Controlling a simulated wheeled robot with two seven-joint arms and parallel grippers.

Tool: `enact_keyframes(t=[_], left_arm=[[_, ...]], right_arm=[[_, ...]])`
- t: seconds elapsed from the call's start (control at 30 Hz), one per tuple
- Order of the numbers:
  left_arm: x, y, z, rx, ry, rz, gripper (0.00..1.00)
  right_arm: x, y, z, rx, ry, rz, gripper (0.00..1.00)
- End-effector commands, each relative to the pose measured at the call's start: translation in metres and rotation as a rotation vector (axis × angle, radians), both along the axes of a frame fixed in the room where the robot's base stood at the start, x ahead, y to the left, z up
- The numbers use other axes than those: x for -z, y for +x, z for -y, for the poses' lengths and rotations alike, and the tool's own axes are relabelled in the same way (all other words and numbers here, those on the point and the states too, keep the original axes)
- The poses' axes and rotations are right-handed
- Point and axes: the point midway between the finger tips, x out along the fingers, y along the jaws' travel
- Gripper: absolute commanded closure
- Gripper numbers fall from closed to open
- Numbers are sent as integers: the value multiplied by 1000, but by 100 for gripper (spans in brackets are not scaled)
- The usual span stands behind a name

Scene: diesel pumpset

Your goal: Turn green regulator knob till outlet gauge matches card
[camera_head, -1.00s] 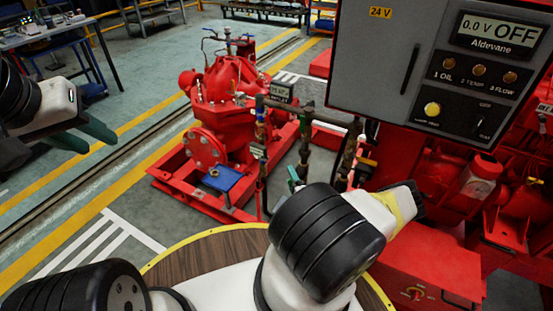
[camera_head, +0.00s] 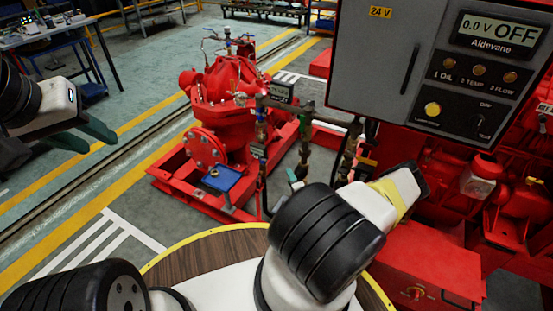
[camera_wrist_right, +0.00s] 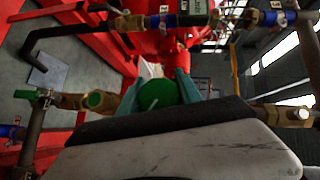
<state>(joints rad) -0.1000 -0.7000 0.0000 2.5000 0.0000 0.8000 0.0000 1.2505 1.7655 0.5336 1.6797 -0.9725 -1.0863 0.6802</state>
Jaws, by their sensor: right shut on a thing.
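The green regulator knob (camera_wrist_right: 162,96), with a white mark line on its face, shows in the right wrist view. My right gripper (camera_wrist_right: 158,98) has its two teal fingers on either side of the knob and is shut on it. In the head view my right wrist hides this grip. My left gripper (camera_head: 88,134) is at the upper left of the head view, away from the pipework, with its fingers apart and empty. A small dark sign (camera_head: 280,92) with pale lettering stands by the pipes; I cannot read it clearly. I cannot make out the outlet gauge's needle.
A grey control box (camera_head: 400,70) reading 0.0 V OFF hangs at the upper right. A red pump (camera_head: 225,95) stands left of the pipes. Brass fittings and a green-handled valve (camera_wrist_right: 28,94) lie close to my right gripper. A workbench (camera_head: 50,35) is far left.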

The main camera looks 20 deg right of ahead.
Motion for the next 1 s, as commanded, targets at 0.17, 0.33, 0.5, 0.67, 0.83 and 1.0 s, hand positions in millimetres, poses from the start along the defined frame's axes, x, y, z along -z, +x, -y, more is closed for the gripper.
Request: enact_keyframes(t=[0.17,0.33,0.5,0.67,0.83,1.0], left_arm=[[0,0,0,0,0,0,64],[0,0,0,0,0,0,64],[0,0,0,0,0,0,64],[0,0,0,0,0,0,64],[0,0,0,0,0,0,64],[0,0,0,0,0,0,64]], right_arm=[[2,-1,0,-4,-110,-128,99],[5,-2,0,-7,-217,-250,99],[8,-3,1,-6,-322,-370,99],[10,-4,3,-5,-413,-476,99],[12,-6,5,-4,-493,-570,99],[13,-8,6,-3,-550,-640,99]])
